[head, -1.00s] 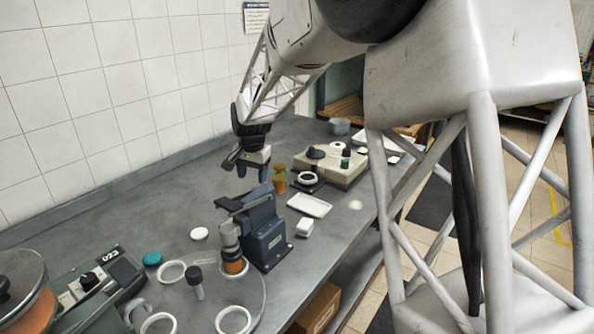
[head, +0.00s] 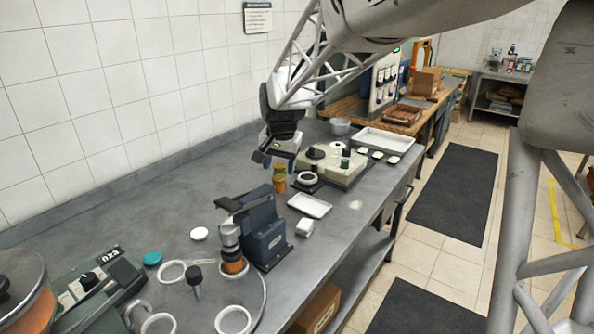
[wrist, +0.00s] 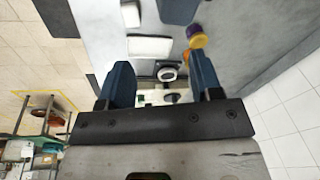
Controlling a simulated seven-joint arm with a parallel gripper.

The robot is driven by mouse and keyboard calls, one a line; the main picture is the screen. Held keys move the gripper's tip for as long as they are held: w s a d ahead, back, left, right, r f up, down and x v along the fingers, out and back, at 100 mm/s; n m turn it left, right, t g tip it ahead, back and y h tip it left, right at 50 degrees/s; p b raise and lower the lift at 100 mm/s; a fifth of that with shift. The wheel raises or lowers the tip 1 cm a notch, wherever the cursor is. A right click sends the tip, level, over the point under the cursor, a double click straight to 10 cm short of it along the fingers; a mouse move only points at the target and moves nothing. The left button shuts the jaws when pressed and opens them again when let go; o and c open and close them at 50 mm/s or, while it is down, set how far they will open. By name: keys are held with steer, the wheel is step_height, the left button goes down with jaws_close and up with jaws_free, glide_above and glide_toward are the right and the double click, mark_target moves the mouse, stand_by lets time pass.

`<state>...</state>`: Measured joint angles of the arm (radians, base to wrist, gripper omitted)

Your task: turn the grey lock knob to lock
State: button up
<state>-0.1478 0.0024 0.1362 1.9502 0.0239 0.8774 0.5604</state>
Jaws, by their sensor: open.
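The ring shows between my fingers in the wrist view (wrist: 167,74). I cannot tell which part is the grey lock knob; much of the device is hidden in the wrist view.
A blue press (head: 264,230), a white tray (head: 310,206) and a small white block (head: 304,227) are nearer. A large pale tray (head: 382,141) lies behind.

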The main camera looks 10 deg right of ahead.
steer(key=s+d+r+n, duration=0.1)
steer(key=s+d+r, duration=0.1)
steer(key=s, duration=0.6)
steer(key=shift+d, duration=0.65)
steer(key=shift+s+r, duration=0.1)
steer(key=shift+s, duration=0.05)
